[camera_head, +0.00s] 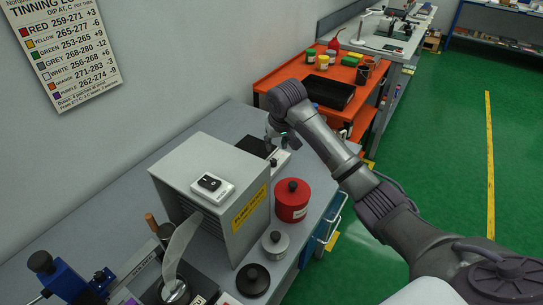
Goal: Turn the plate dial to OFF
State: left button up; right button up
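The hot plate (252,147) has a dark top and a pale body. It stands on the grey bench behind the grey box, which hides part of it. A small dark knob (273,162), which looks like the dial, shows at its near side; its marking is too small to read. My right arm reaches in from the right, and my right gripper (272,134) points down at the plate's right side, close above it. Its fingers are small and partly hidden, so I cannot tell their opening or whether they touch anything. My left gripper is not in view.
The grey box (201,165) with a switch on top stands near the plate. A red lidded jar (292,200), a metal jar (275,244) and a black-lidded one (253,280) stand along the bench's right side. An orange cart (298,69) is beyond. Green floor is free at right.

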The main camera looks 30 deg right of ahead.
send_over(273, 161)
jog(key=s, duration=0.2)
jog(key=f, duration=0.5)
jog(key=shift+s+a+f+p, duration=0.2)
jog(key=shift+a+f+p, duration=0.05)
jog(key=shift+p, duration=0.05)
jog(key=x, duration=0.4)
jog(key=shift+w+f, duration=0.25)
jog(key=shift+f, duration=0.05)
jog(key=shift+w+f, duration=0.1)
jog(key=shift+f, duration=0.15)
jog(key=shift+c, duration=0.6)
grip_shut()
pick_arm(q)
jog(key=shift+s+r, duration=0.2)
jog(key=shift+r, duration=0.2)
